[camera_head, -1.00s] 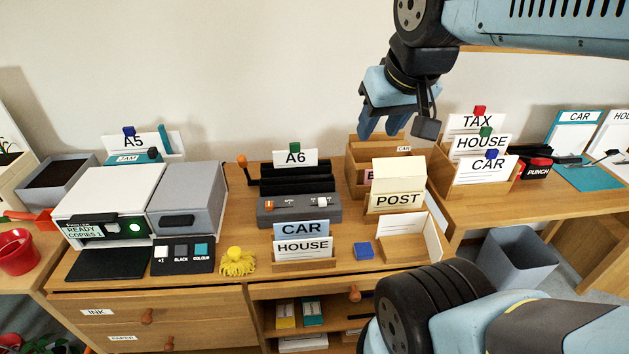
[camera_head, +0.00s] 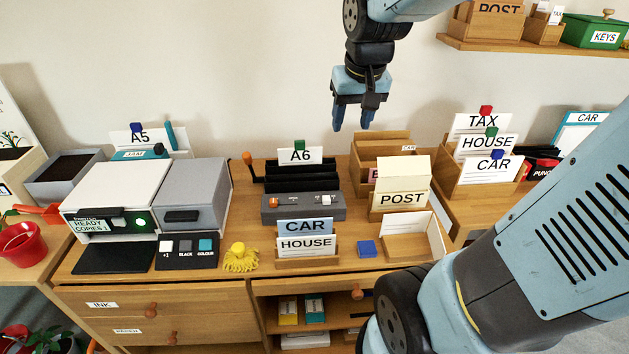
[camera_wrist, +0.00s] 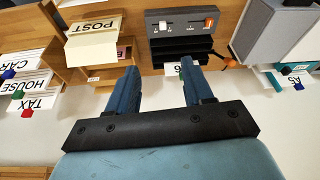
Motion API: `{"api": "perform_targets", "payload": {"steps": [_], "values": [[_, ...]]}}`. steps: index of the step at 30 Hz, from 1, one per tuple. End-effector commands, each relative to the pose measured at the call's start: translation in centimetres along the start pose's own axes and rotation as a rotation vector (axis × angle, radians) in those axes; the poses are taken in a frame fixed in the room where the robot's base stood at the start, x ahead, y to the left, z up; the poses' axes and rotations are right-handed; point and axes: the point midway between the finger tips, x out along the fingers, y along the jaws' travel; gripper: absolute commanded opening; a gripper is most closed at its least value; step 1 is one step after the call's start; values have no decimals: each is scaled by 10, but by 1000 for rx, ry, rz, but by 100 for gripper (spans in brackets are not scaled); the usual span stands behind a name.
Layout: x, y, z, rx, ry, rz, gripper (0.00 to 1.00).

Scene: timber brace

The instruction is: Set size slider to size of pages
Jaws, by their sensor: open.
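A grey device (camera_head: 303,208) with black slots behind it stands mid-desk. Its front panel has an orange control (camera_head: 274,201) on the left and a white slider (camera_head: 323,201) on the right. The white slider also shows in the wrist view (camera_wrist: 166,25), upside down there; the scale marks are too small to read. An A6 sign (camera_head: 300,156) with a green clip stands at the black slots, and an A5 sign (camera_head: 139,138) with a blue clip stands at the far left. My gripper (camera_head: 351,122) is open and empty, above and behind the device, apart from it.
A wooden sorter (camera_head: 378,150) and the POST box (camera_head: 401,199) stand right of the device. The CAR and HOUSE card holder (camera_head: 306,263) is in front. A grey-white printer (camera_head: 115,195) is left. A shelf (camera_head: 540,47) hangs at upper right.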

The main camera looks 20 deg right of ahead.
Motion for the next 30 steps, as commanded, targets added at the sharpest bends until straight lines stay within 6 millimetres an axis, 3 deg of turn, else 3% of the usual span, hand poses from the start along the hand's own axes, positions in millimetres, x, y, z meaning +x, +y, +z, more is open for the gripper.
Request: {"api": "perform_targets", "payload": {"steps": [12,21,30], "values": [[102,-4,-56,62,-164,17,51],[180,-5,-76,104,-264,29,51],[216,-6,-80,122,-305,35,51]]}}
